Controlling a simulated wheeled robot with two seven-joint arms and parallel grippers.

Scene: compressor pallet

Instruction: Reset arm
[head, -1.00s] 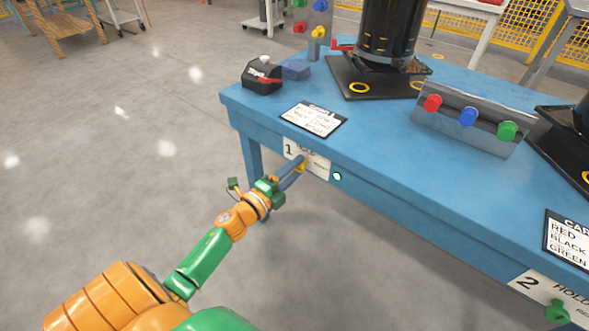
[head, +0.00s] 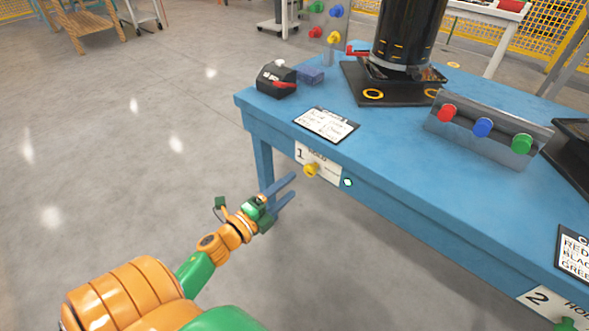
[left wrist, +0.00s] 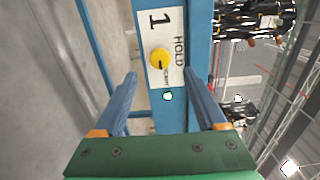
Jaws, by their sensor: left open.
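My left gripper (head: 284,193) is open and empty in the head view, in front of and below the front edge of the blue table. In the left wrist view its two blue fingers (left wrist: 158,100) stand apart, with nothing between them but the view of the table front. A yellow knob (head: 311,170) sits on the white "1 HOLD" label plate on the table's front side. The knob also shows in the left wrist view (left wrist: 160,60), ahead of the fingertips and apart from them. My right gripper is not in view.
The blue table (head: 400,185) carries a black cylinder (head: 408,35) on a base, a panel with red, blue and green knobs (head: 489,133), a small black box (head: 277,80) and a card (head: 325,124). Open concrete floor lies to the left.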

